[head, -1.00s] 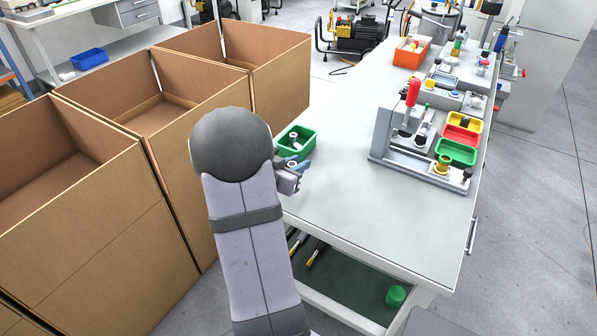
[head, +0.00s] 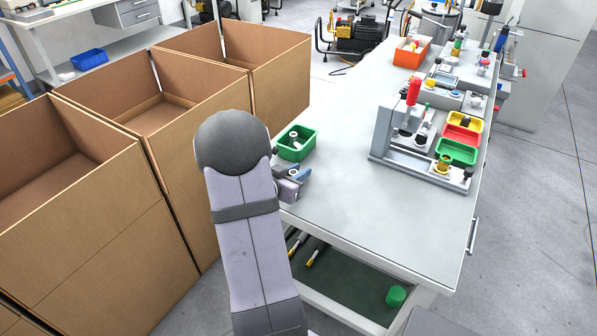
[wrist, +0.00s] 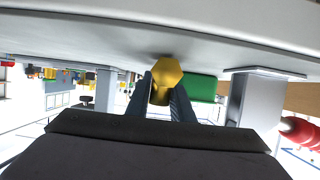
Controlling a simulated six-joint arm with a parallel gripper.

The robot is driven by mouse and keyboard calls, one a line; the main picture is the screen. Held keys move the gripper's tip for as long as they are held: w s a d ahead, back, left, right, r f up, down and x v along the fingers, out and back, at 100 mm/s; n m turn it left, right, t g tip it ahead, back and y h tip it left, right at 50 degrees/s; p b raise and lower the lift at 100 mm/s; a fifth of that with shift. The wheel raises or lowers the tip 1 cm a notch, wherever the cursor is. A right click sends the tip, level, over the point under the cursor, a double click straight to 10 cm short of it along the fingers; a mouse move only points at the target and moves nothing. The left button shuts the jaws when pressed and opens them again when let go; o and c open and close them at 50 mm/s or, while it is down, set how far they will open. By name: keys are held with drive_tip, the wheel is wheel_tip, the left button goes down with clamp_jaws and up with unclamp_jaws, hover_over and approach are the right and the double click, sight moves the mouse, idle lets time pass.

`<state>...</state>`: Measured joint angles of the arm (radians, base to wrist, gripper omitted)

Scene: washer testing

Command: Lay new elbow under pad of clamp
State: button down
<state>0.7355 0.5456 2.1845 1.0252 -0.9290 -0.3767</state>
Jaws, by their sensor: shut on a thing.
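My gripper (head: 293,182) is at the left edge of the bench, just in front of the green bin (head: 296,143). Its blue fingers are shut on the elbow, whose brass hex end (wrist: 167,72) shows between the fingertips in the wrist view. The rest of the elbow is mostly hidden. The clamp (head: 385,130) stands on a grey fixture across the bench, well right of my gripper, with its red handle (head: 413,92) upright. The clamp's pad is too small to make out clearly. A brass fitting (head: 443,163) stands at the fixture's right end.
The green bin holds pale fittings. Large cardboard boxes (head: 110,215) stand left of the bench. The bench top (head: 350,185) between my gripper and the fixture is clear.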

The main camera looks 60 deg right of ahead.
drive_tip(key=c, duration=1.6)
unclamp_jaws()
drive_tip(key=shift+f, duration=0.1)
drive_tip(key=shift+o, duration=0.2)
